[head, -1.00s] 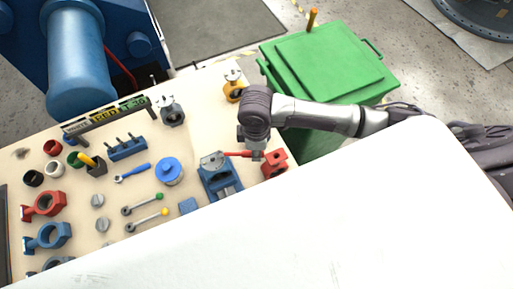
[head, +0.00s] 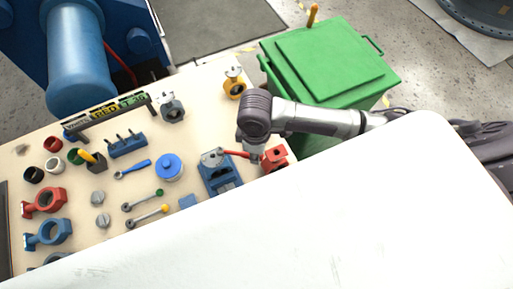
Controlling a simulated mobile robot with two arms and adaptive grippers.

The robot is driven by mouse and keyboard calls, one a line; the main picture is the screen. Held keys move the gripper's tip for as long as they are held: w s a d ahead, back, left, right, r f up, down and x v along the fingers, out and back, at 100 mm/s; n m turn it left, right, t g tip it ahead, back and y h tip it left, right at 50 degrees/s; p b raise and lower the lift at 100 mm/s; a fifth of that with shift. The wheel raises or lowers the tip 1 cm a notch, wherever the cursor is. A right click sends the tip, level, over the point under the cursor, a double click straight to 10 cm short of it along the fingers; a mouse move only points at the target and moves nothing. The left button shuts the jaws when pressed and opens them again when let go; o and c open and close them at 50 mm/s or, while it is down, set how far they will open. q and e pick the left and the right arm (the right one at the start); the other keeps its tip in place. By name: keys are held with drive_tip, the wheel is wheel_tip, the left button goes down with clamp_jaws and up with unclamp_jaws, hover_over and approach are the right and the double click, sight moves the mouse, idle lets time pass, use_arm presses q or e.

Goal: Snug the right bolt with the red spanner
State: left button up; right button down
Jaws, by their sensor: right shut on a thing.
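The red spanner (head: 235,153) lies level, its left end at a grey round valve part (head: 212,158) on a blue fixture (head: 222,180). My right gripper (head: 255,158) comes down from above and is shut on the spanner's right end. The fingertips are small and partly hidden by the wrist. The right bolt is too small to tell apart; the spanner's left end is at the right side of the valve part. My left gripper is not in view.
A red block (head: 275,158) stands close to the right of my right gripper. A blue round tin (head: 169,167) stands to the left of the fixture. A yellow valve body (head: 234,88) is behind. A green bin (head: 325,70) stands beyond the bench's right edge.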

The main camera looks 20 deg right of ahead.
drive_tip(key=shift+s+a, duration=0.15)
drive_tip(key=shift+s, duration=0.05)
idle(0.3)
drive_tip(key=shift+s+a+f+m, duration=0.1)
drive_tip(key=shift+s+a+m, duration=0.3)
drive_tip(key=shift+m, duration=0.3)
drive_tip(key=shift+s, duration=0.15)
drive_tip(key=shift+s+a+m, duration=0.3)
drive_tip(key=shift+m, duration=0.3)
drive_tip(key=shift+s+a+m, duration=0.4)
drive_tip(key=shift+a+m, duration=0.05)
drive_tip(key=shift+m, duration=0.15)
drive_tip(key=shift+w+d, duration=0.1)
